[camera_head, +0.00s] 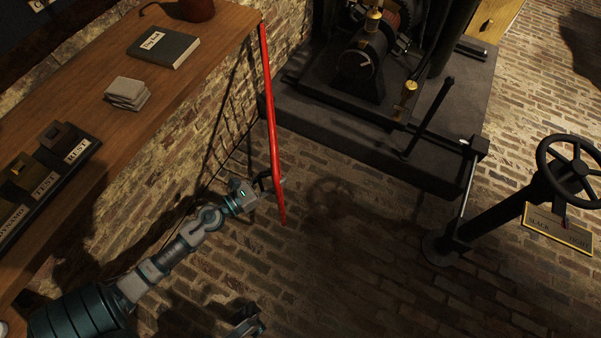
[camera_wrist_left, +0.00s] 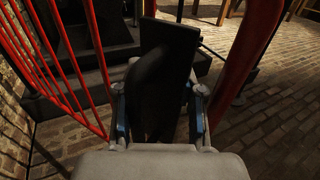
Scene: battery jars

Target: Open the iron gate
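The iron gate (camera_head: 271,120) is red and shows almost edge-on in the head view, to the right of the wooden shelf. In the left wrist view its thin red bars (camera_wrist_left: 62,55) are at the left and a thick red upright (camera_wrist_left: 248,50) is at the right. My left gripper (camera_head: 268,183) is at the gate's lower part in the head view. A black plate-like piece (camera_wrist_left: 172,45) stands between the bars and the upright, in front of my left gripper (camera_wrist_left: 160,115). The fingertips are hidden in the dark there. My right gripper (camera_head: 247,323) shows partly at the bottom edge, away from the gate.
A wooden shelf (camera_head: 95,85) with a book (camera_head: 163,47) and labelled switches (camera_head: 62,145) runs along the left wall. A dark machine plinth (camera_head: 350,140) stands beyond the gate. A handwheel (camera_head: 570,170) on a post is at the right. The brick floor (camera_head: 345,270) in front is clear.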

